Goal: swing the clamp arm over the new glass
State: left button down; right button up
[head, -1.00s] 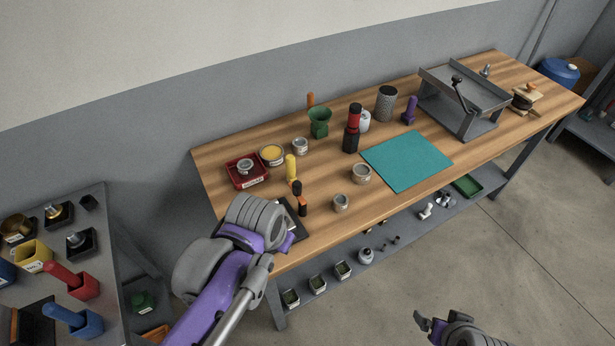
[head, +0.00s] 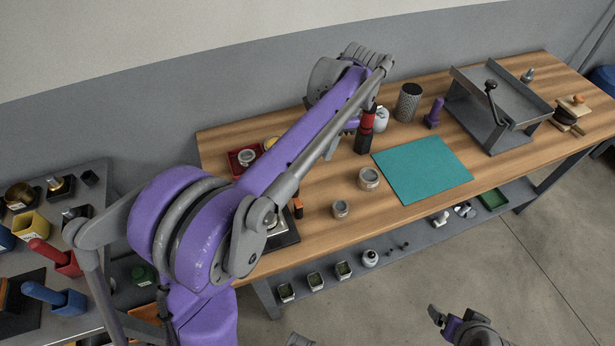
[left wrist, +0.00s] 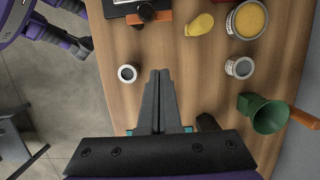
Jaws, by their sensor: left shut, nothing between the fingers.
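A dark flat fixture (head: 284,239) sits at the bench's front left, largely hidden behind my left arm. An orange-and-black piece (head: 298,207) at its edge may be the clamp arm; it also shows at the top of the left wrist view (left wrist: 164,16). I cannot make out the new glass for certain. My left gripper (left wrist: 158,76) is shut and empty, above the wood between two small tins and well apart from the fixture.
Small tins (left wrist: 127,73) (left wrist: 239,67), a yellow-handled tool (left wrist: 199,25), a yellow-filled tin (left wrist: 250,18) and a green hopper (left wrist: 264,114) surround the left gripper. A black-and-red bottle (head: 364,135) stands close by. A teal mat (head: 422,168) is bare.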

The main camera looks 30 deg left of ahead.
aim_at(294, 190)
pick_arm(q)
jog(key=shift+s, duration=0.1)
jog(key=x, duration=0.9)
jog(key=shift+f, duration=0.15)
jog(key=shift+s+a+f, duration=0.15)
jog(key=shift+s+a, duration=0.4)
jog(key=shift+s, duration=0.05)
jog(key=shift+s+a+f, duration=0.15)
jog(key=shift+s+a, duration=0.4)
jog(key=shift+s, duration=0.05)
jog(key=shift+s+a, duration=0.3)
jog(key=shift+s, duration=0.05)
